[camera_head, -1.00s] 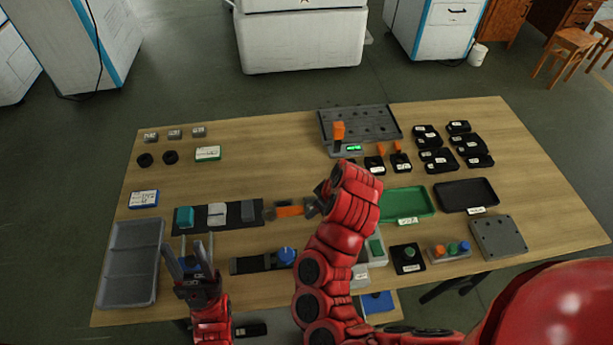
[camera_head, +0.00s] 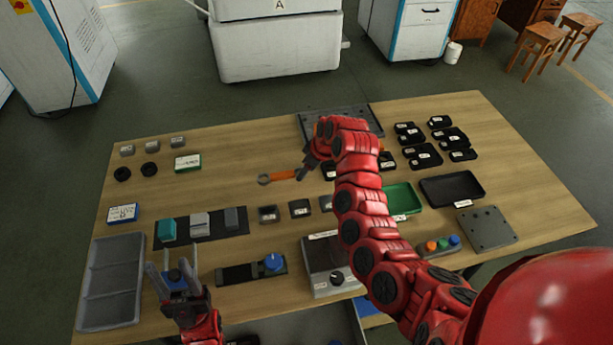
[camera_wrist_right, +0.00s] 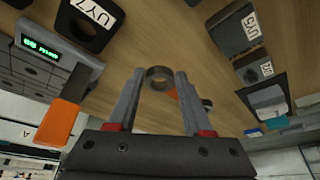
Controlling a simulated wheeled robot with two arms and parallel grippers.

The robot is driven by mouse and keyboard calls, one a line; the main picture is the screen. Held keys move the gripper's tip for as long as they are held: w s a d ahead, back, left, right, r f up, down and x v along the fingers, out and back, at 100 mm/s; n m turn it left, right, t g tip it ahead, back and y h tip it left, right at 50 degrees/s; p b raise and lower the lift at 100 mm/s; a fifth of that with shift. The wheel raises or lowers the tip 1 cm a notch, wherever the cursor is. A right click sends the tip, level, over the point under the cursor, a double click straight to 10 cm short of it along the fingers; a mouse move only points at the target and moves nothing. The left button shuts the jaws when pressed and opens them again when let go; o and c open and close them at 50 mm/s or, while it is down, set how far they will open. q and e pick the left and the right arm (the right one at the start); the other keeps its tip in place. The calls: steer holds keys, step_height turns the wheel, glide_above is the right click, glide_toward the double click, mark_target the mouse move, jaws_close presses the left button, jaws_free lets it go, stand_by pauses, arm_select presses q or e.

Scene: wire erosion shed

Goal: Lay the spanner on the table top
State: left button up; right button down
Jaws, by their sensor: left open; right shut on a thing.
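The spanner has an orange handle (camera_head: 284,175) and a dark ring end (camera_head: 264,180). In the head view it points left from my right gripper (camera_head: 306,165), which is shut on it. The handle's other end is hidden by the gripper. In the right wrist view the ring (camera_wrist_right: 159,78) shows between the fingers (camera_wrist_right: 157,105), with a bit of orange beside it. The wooden table top (camera_head: 228,188) lies below; I cannot tell whether the spanner touches it. My left gripper (camera_head: 172,270) is open above the table's front left, beside the grey tray.
A grey compartment tray (camera_head: 110,284) stands front left. A dark mat (camera_head: 233,223) with several blocks lies right of it. Black bins (camera_head: 424,156), a green tray (camera_head: 399,197) and a black tray (camera_head: 452,189) fill the right. Bare wood shows left of the spanner.

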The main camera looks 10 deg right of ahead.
mark_target(303, 182)
steer(key=shift+f+p, duration=0.3)
steer(key=shift+f, duration=0.1)
step_height(303, 182, down, 2)
steer(key=shift+f+p, duration=0.1)
steer(key=shift+p, duration=0.3)
steer(key=shift+f, duration=0.2)
steer(key=shift+c, duration=1.6)
jaws_free()
steer(key=shift+f, duration=0.15)
